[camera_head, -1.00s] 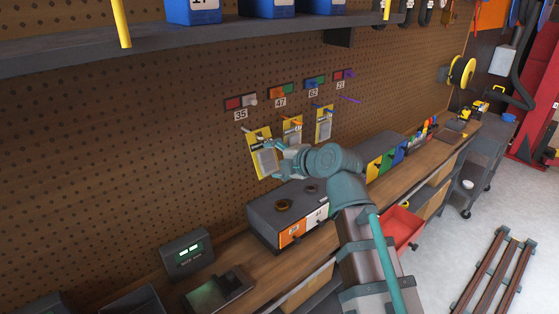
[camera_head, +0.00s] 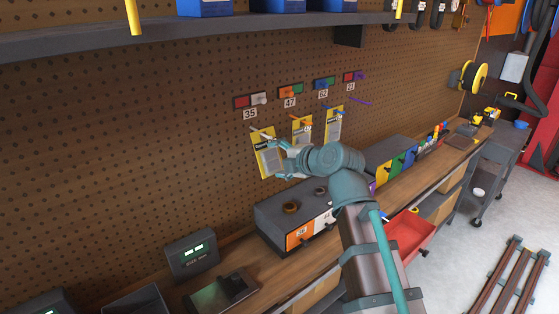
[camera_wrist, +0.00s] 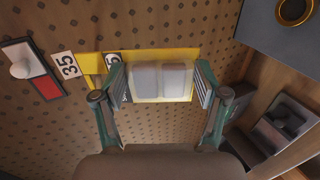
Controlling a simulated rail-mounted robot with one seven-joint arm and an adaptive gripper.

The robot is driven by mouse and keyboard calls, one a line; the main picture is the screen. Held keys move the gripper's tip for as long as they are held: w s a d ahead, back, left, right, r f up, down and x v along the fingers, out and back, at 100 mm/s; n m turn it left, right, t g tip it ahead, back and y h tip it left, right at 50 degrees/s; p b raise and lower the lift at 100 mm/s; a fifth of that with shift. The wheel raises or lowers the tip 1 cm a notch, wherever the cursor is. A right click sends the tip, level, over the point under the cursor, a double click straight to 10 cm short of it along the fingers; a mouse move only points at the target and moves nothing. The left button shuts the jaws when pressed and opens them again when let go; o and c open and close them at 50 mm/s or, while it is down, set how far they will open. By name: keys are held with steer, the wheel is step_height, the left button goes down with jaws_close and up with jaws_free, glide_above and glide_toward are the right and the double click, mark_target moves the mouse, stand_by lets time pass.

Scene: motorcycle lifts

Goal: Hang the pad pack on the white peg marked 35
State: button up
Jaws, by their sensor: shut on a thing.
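The pad pack (camera_head: 266,162) is a yellow card with a pale block, upright in front of the pegboard. In the wrist view the pack (camera_wrist: 163,82) lies between the two fingers of my gripper (camera_wrist: 162,84), which is shut on its sides. My gripper (camera_head: 284,160) is at the pack's right side in the head view. A red and white plate with a 35 label (camera_head: 250,114) is above the pack; the label also shows in the wrist view (camera_wrist: 67,65). The white peg (camera_head: 262,132) shows at the pack's top edge. I cannot tell whether it passes through the card.
Similar yellow packs hang to the right at the orange peg (camera_head: 300,123) and the blue peg. The purple peg (camera_head: 359,101) is bare. A grey drawer box (camera_head: 283,208) stands on the bench below. A shelf (camera_head: 200,40) with blue bins runs above.

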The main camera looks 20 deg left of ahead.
stand_by(0.3)
steer(key=o, duration=1.3)
